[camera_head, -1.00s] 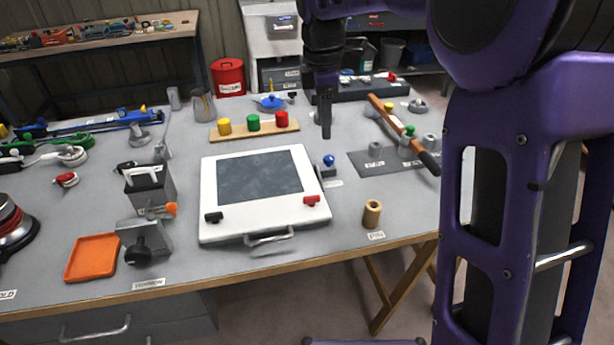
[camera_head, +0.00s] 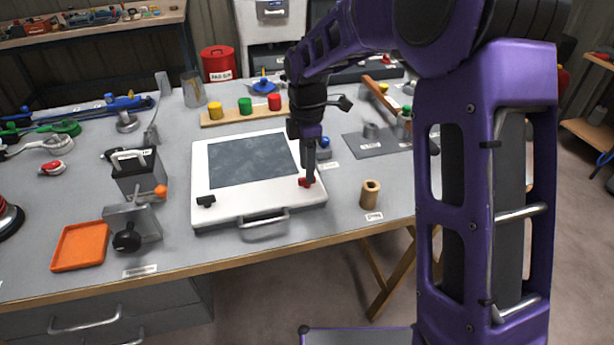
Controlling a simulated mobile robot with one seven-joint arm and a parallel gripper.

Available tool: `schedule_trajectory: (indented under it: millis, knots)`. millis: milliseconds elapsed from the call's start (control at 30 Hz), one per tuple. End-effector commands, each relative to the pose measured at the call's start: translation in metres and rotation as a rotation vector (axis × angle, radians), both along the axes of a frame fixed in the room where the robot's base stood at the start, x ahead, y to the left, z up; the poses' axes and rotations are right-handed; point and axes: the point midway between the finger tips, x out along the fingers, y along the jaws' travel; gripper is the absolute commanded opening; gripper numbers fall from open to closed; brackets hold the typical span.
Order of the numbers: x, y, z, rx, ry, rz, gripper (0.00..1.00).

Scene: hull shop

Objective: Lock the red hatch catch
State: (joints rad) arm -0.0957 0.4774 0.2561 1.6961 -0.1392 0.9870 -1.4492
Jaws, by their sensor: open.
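The white hatch (camera_head: 278,210) with a dark window lies on the bench, its handle at the front edge. The red catch (camera_head: 305,183) sits at the hatch's front right corner and is partly hidden by my gripper. A black catch (camera_head: 206,201) sits at the front left corner. My gripper (camera_head: 309,176) points down right at the red catch and is open. I cannot tell whether its fingers touch the catch or stand just above it.
An orange tray (camera_head: 80,247) and a grey clamp-like fixture (camera_head: 130,218) stand left of the hatch. A tan cylinder (camera_head: 370,194) stands to the right. Behind is a wooden board (camera_head: 232,117) with yellow, green and red pegs. The bench's front edge (camera_head: 250,250) lies close before the hatch.

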Motion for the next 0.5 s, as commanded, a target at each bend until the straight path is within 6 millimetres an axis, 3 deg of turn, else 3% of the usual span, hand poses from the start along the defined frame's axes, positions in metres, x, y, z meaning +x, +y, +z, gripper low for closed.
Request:
schedule_trajectory:
  millis: [200,500]
  knots:
    - [0.000,0.000,-0.024,0.000,0.000,0.001,0.45]
    - [0.000,0.000,-0.027,-0.001,-0.001,0.000,0.45]
